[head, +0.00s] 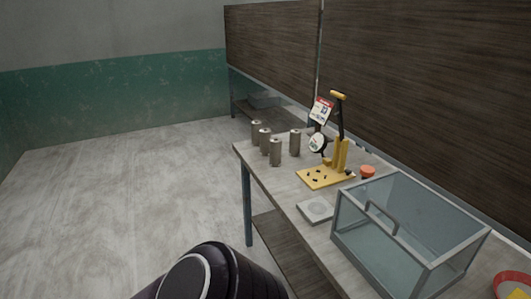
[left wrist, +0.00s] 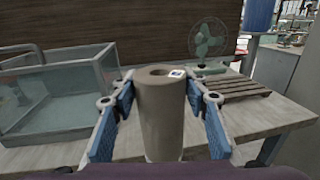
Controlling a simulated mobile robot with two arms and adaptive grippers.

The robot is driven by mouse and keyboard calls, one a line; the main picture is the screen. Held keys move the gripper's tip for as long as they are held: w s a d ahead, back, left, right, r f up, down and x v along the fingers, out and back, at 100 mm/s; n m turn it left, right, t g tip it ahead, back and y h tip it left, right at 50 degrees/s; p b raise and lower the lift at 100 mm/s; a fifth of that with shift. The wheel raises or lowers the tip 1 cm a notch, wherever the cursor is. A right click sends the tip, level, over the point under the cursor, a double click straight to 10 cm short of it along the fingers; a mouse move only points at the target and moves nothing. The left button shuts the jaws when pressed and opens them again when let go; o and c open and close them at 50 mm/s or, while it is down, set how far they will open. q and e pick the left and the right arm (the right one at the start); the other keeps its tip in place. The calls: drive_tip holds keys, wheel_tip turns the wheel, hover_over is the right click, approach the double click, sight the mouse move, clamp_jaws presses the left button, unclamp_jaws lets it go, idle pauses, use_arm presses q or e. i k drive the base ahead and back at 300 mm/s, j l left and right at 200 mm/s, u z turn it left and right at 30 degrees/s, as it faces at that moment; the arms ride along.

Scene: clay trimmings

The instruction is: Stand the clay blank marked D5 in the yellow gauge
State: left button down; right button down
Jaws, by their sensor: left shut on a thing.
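My left gripper (left wrist: 160,98) is shut on a grey-brown clay cylinder (left wrist: 160,120) with a hole in its top and a small white-and-blue label whose mark I cannot read. The cylinder looks upright between the two blue fingers; its bottom is hidden. In the head view, the yellow gauge (head: 325,177) stands on the workbench, with a dial (head: 318,145) and an upright post. Several similar clay blanks (head: 275,153) stand on the bench to its left; their marks are too small to read. My right gripper is not in view.
A clear-walled box (head: 418,225) stands on the bench (head: 295,192) at the right, and a grey plate (head: 317,210) lies between it and the gauge. An orange item (head: 367,171) is behind. The left wrist view shows a green fan (left wrist: 208,42) and a wooden pallet (left wrist: 228,87).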

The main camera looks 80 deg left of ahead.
sight(317, 176)
drive_tip(key=i+j+u, duration=0.15)
drive_tip(key=j+u, duration=0.3)
drive_tip(key=i+j+u, duration=0.25)
drive_tip(key=j+u, duration=0.25)
drive_tip(key=i+j+u, duration=0.25)
drive_tip(key=u, duration=0.2)
drive_tip(key=i+j, duration=0.35)
drive_tip(key=i, duration=0.25)
